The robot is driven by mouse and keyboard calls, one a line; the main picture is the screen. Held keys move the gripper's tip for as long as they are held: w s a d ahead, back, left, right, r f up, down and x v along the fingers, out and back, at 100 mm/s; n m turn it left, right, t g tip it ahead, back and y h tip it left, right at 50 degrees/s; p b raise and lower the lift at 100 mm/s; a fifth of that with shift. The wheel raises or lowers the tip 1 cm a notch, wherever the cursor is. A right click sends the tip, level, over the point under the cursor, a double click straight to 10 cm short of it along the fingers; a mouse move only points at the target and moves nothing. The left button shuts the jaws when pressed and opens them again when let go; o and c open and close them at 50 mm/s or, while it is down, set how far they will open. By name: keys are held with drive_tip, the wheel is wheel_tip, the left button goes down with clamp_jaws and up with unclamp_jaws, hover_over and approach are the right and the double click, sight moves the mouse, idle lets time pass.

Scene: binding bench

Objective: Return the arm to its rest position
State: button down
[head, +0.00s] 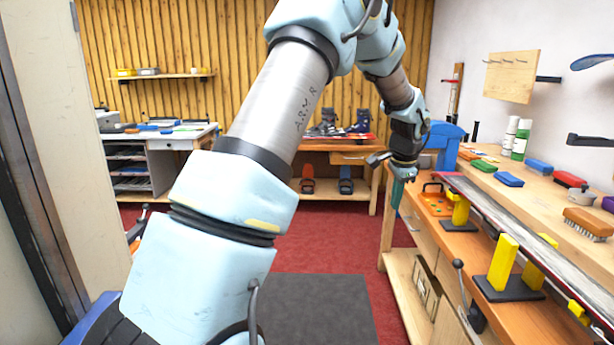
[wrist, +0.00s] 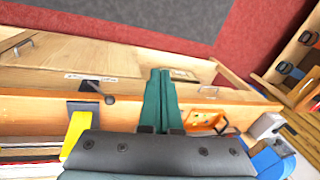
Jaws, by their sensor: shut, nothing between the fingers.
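My arm reaches across the head view from the lower left to the upper right. My gripper (head: 397,194) hangs at the left edge of the bench on the right, with its green fingers pointing down. In the wrist view the two green fingers of my gripper (wrist: 160,100) lie close together, shut with nothing between them. They are over the bench's front edge (wrist: 225,102), and drawers show beyond them.
The bench carries a ski on yellow supports (head: 503,262), an orange tool (head: 435,198), a blue vise-like device (head: 446,142) and a brush (head: 588,222). A back bench (head: 320,147) holds boots. Red carpet and a grey mat (head: 310,308) leave open floor.

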drive_tip(key=s+a+r+n, duration=0.1)
drive_tip(key=s+a+n, duration=0.3)
drive_tip(key=a, duration=0.5)
drive_tip(key=s+a+n, duration=0.3)
drive_tip(key=a, duration=0.7)
drive_tip(key=s+a+f+n+g, duration=0.1)
drive_tip(key=s+a+n, duration=0.7)
drive_tip(key=s+a, duration=0.5)
drive_tip(key=shift+s+f+n, duration=0.2)
drive_tip(key=shift+s+n, duration=0.1)
drive_tip(key=shift+s, duration=0.55)
